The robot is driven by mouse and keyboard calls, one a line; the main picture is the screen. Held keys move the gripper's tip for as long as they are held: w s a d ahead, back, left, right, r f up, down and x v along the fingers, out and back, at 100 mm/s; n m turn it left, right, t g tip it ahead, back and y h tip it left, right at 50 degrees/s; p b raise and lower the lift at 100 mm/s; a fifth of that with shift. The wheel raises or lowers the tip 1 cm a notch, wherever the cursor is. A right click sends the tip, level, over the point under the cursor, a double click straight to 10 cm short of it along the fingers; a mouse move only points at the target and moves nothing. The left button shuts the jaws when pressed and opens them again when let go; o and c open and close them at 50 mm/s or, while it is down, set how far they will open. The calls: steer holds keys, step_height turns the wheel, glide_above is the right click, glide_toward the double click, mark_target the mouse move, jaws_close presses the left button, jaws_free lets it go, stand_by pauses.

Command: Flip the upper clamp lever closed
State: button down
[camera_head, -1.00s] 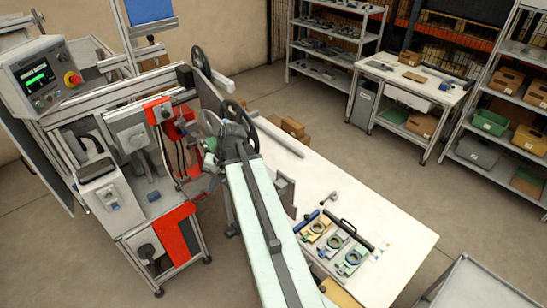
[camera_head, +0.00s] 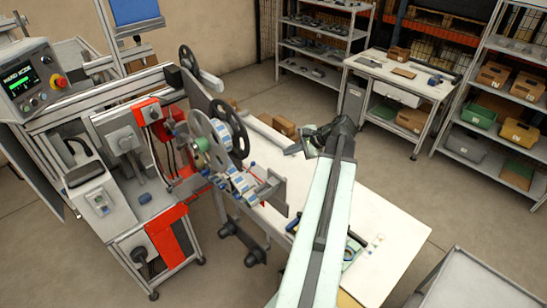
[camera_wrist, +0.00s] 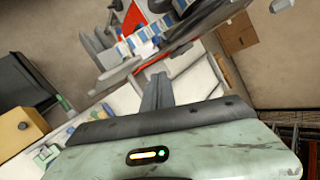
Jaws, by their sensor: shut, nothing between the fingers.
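The machine (camera_head: 130,135) carries dark and grey reels (camera_head: 228,130) on its right side. Below them is a mechanism with blue-and-white striped parts (camera_head: 240,184) and small blue-tipped pieces. I cannot tell which piece is the upper clamp lever, or how it stands. The striped parts also show at the top of the wrist view (camera_wrist: 150,36). My gripper (camera_head: 297,148) is right of the mechanism and apart from it in the head view, over the white table. In the wrist view its fingers (camera_wrist: 157,90) are together, empty, and point toward the mechanism.
The white table (camera_head: 395,225) extends under my arm, which hides much of what lies on it. A grey cart (camera_head: 480,280) stands at lower right. A workbench (camera_head: 400,75) and shelves (camera_head: 510,110) with boxes stand behind. Open floor lies between.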

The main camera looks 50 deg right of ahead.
steer(key=b, duration=0.6)
glide_toward(250, 168)
steer(key=d, duration=0.4)
steer(key=shift+w+a+f, duration=0.25)
steer(key=shift+w+a, duration=0.3)
steer(key=shift+a, duration=0.3)
steer(key=shift+w+a+f, duration=0.25)
steer(key=shift+w+a, duration=0.35)
steer(key=shift+a, duration=0.2)
